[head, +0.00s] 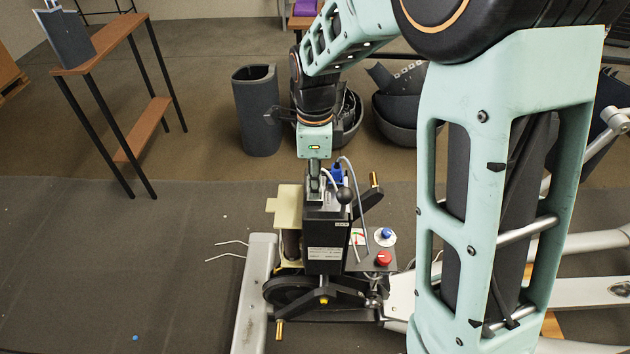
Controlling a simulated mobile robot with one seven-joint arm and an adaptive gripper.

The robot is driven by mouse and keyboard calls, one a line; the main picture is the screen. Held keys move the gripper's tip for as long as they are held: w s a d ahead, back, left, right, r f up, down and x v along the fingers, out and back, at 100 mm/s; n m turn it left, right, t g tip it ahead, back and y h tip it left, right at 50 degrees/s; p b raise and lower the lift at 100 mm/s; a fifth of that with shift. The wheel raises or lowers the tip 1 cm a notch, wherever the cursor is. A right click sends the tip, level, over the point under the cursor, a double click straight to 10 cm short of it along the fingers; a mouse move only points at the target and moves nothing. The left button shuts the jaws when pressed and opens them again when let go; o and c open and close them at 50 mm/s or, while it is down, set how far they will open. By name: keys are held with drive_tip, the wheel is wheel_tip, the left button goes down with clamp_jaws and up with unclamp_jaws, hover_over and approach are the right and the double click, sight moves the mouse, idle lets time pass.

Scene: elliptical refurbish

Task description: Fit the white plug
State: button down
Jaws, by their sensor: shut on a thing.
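My gripper (314,178) points straight down at the top of the upright black box (326,235) of the machine. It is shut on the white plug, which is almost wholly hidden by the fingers. A white cable (329,181) curves beside the fingers on their right. A blue plug (337,172) stands on the box top just to the right, with a grey cable bending down from it. I cannot tell whether the white plug is seated in a socket or held just above one.
A black ball knob (345,195) and a crank with a brass end (374,180) stand close to the right. Red (383,258) and blue (388,233) knobs sit lower right. The dark mat (110,270) is mostly clear.

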drive_tip(key=shift+f+b, duration=0.4)
drive_tip(key=shift+f, duration=0.15)
idle(0.6)
drive_tip(key=c, duration=1.7)
unclamp_jaws()
drive_tip(key=shift+o, duration=0.2)
drive_tip(key=shift+r, duration=0.1)
wheel_tip(320, 180, up, 12)
drive_tip(key=shift+f, duration=0.1)
